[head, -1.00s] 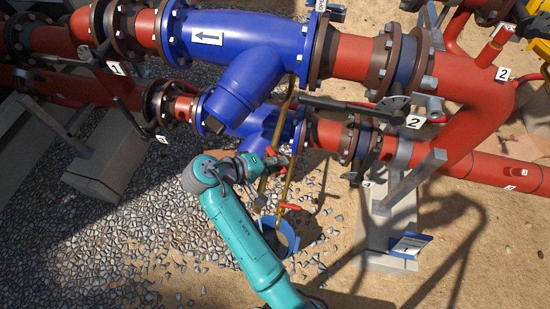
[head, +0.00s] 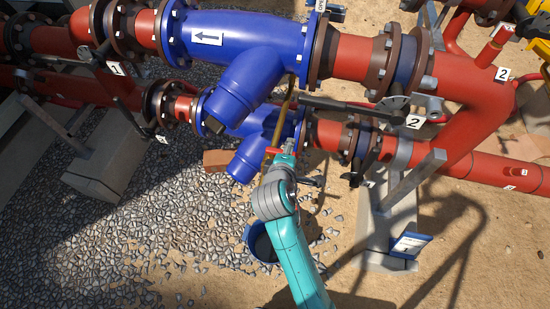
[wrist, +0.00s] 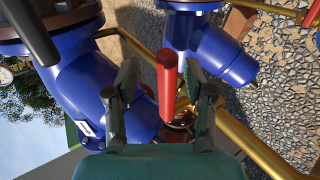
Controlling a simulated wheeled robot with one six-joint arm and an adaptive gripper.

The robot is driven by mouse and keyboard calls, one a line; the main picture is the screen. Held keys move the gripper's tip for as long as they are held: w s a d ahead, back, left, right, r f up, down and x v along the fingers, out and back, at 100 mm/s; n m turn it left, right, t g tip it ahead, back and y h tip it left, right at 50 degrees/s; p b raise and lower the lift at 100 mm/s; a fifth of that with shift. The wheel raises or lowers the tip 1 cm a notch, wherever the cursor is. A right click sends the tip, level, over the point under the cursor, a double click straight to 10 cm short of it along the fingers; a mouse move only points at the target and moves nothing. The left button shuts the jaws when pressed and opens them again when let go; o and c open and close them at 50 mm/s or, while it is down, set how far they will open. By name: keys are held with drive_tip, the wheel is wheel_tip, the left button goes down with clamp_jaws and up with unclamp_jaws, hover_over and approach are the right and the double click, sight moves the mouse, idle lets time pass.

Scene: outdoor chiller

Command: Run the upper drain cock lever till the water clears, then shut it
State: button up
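The red upper drain cock lever (head: 273,151) is on the brass drain pipe (head: 285,103) below the upper blue strainer (head: 240,85). In the wrist view the red lever (wrist: 167,82) stands between the two fingers of my gripper (wrist: 162,76), with a gap visible on each side. My gripper (head: 287,150) is open around the lever and not closed on it. The blue bucket (head: 249,242) is on the ground below, partly hidden by my arm. The lower red lever is hidden in the head view. No running water can be made out.
The lower blue strainer (head: 247,160) is just left of my gripper, with a brick-coloured block (head: 215,160) beside it. Red pipes with flanges (head: 360,58) run across above. A grey support post (head: 408,185) stands at right. Open gravel lies at left.

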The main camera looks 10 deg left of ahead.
drive_tip(key=o, duration=0.5)
drive_tip(key=shift+s+f, duration=0.1)
drive_tip(key=shift+f, duration=0.05)
drive_tip(key=shift+s, duration=0.1)
drive_tip(key=shift+v, duration=3.4)
